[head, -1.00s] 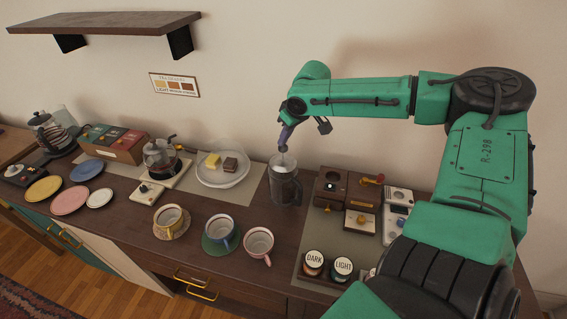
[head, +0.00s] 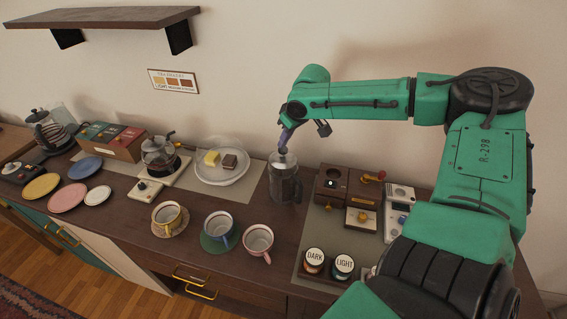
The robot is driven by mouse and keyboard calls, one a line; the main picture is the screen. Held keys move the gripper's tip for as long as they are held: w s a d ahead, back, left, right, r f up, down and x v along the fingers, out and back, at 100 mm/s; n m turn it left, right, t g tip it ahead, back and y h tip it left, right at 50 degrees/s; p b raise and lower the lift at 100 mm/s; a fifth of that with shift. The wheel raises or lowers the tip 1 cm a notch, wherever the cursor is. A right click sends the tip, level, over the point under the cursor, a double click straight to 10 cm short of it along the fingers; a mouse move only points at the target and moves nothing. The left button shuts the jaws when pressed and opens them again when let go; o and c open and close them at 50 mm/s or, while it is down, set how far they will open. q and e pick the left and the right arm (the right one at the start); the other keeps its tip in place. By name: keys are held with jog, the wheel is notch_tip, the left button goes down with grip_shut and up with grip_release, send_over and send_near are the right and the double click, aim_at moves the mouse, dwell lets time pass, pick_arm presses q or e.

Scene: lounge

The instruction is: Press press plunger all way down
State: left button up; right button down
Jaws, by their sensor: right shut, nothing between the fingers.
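The press (head: 285,186) is a clear cylinder with a dark frame, standing upright on the dark wooden counter. Its lid and plunger top (head: 282,160) show just under my right gripper. My right gripper (head: 283,150) points down over the press and is shut with nothing between its fingers. Its fingertips appear to touch the plunger top. How far the plunger sits inside the press is hard to tell at this size. My left gripper is not in view.
Pink (head: 258,240), blue (head: 220,230) and yellow (head: 169,217) cups stand in front of the press. A cake plate (head: 236,179) is left of it. A wooden grinder (head: 331,184) and jars (head: 314,262) are at the right. A shelf (head: 105,18) hangs above left.

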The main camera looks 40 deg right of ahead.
jog(key=shift+f, duration=0.25)
jog(key=shift+r, duration=0.1)
notch_tip(320, 180, up, 6)
jog(key=p, duration=0.6)
jog(key=shift+r, duration=0.1)
jog(key=shift+f, duration=0.2)
